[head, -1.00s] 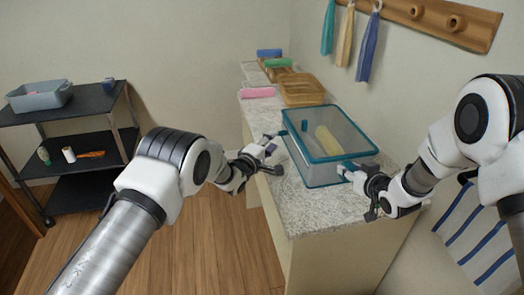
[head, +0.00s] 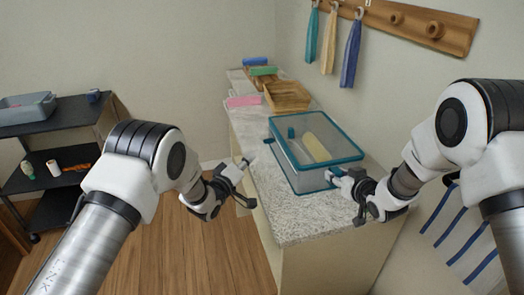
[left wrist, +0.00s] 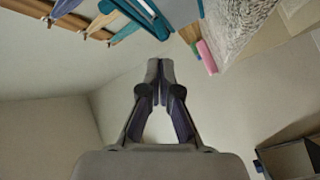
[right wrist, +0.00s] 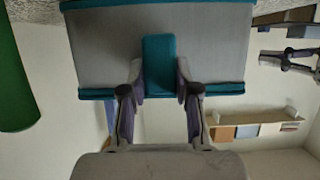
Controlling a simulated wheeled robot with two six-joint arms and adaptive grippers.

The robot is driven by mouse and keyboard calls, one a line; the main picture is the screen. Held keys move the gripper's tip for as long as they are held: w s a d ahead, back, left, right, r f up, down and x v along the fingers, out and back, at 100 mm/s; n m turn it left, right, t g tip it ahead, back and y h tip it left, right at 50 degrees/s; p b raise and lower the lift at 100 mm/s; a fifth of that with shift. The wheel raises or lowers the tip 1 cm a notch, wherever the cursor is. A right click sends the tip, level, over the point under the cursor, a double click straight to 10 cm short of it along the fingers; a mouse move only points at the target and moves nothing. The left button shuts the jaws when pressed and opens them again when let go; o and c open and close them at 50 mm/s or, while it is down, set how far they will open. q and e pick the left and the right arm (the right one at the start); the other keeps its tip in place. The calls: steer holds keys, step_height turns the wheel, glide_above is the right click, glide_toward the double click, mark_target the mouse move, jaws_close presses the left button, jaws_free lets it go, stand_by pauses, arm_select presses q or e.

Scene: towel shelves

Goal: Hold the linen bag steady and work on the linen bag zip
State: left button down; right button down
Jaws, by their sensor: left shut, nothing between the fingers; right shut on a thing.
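The linen bag (head: 343,141) is a see-through grey box with teal edges on the granite counter. Its top looks flat and closed; I cannot make out the zip's state. A yellow roll (head: 316,147) and a small teal thing (head: 291,132) show through it. My right gripper (head: 333,176) is shut on a teal tab (right wrist: 158,50) at the bag's near end, clear in the right wrist view. My left gripper (head: 246,163) is shut and empty, left of the bag and apart from it. Its closed fingers (left wrist: 160,68) show in the left wrist view.
The counter (head: 290,221) has bare room in front of the bag. A wooden basket (head: 289,96) and folded towels (head: 245,101) lie behind it. Towels hang from a peg rail (head: 405,22) on the wall. A black shelf cart (head: 60,128) stands at the left.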

mark_target(271, 142)
steer(key=shift+f, duration=0.1)
arm_select(q)
steer(key=s+d+m, duration=0.1)
steer(key=s+m, duration=0.2)
steer(key=m, duration=1.2)
steer(key=s+d+m, duration=0.1)
steer(key=s+m, duration=0.2)
steer(key=m, duration=1.1)
arm_select(e)
steer(key=shift+s, duration=0.1)
arm_select(q)
steer(key=x, duration=0.9)
steer(key=shift+w+d+f, duration=0.15)
steer(key=shift+w+d, duration=0.05)
steer(key=shift+w, duration=0.1)
steer(key=w, duration=0.2)
steer(key=w+a, duration=0.1)
steer(key=shift+w, duration=0.35)
steer(key=shift+w+a, duration=0.15)
steer(key=shift+w, duration=0.15)
